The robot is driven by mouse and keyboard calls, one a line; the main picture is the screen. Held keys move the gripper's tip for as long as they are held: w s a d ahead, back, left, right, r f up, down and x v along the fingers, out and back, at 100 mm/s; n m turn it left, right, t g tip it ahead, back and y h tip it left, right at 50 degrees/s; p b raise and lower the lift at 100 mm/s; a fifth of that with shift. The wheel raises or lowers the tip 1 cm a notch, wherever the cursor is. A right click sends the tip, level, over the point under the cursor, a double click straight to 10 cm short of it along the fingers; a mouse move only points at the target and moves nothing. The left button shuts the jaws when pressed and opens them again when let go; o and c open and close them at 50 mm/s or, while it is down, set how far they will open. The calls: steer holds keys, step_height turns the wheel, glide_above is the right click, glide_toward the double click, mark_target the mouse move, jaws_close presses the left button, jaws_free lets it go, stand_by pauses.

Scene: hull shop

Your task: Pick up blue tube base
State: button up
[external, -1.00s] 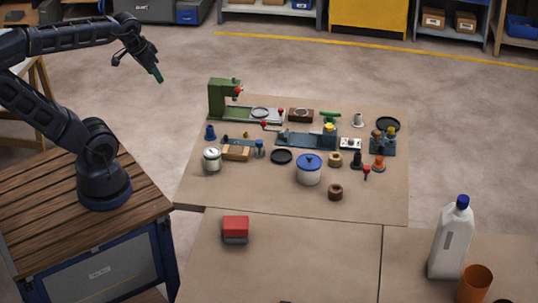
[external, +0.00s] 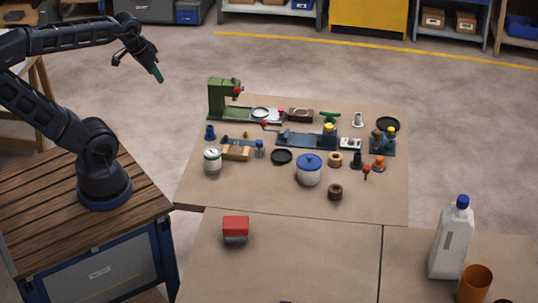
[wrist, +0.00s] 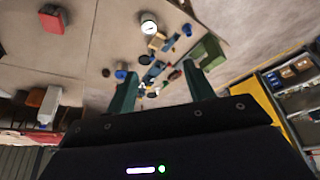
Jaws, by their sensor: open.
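A small blue piece (external: 210,132) that looks like the blue tube base stands upright near the left edge of the workbench. It also shows in the wrist view (wrist: 187,29), beyond my fingertips and towards the upper right. A second small blue-topped piece (external: 259,148) stands to its right, so I cannot be fully sure which one is meant. My gripper (external: 158,74) is open and empty, high up and to the left of the bench, well apart from both pieces. Its two green fingers (wrist: 159,69) are spread in the wrist view.
A white gauge (external: 212,160) and wooden block (external: 236,153) stand near the blue piece. A green press (external: 222,98) rises behind it. A blue-lidded pot (external: 309,172) and several small parts crowd the bench. The front tabletop is mostly clear around a red block (external: 235,226).

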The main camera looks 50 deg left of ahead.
steer(key=w+a+f+m+g, duration=0.15)
steer(key=w+f+m, duration=0.25)
steer(key=w, duration=0.4)
steer(key=m+g, duration=0.3)
steer(key=m, duration=1.1)
glide_above(210, 127)
steer(key=s+d, duration=0.1)
steer(key=d, duration=0.1)
step_height(210, 127, down, 25)
steer(key=shift+s+a+f, duration=0.1)
steer(key=shift+a+f, duration=0.05)
steer(key=shift+f, duration=1.25)
steer(key=shift+a+f, duration=0.1)
steer(key=shift+f, duration=1.3)
steer(key=shift+w+a+f, duration=0.15)
steer(key=shift+a+f, duration=0.05)
steer(key=shift+f, duration=1.1)
steer(key=shift+w+a+f, duration=0.15)
steer(key=shift+f, duration=1.15)
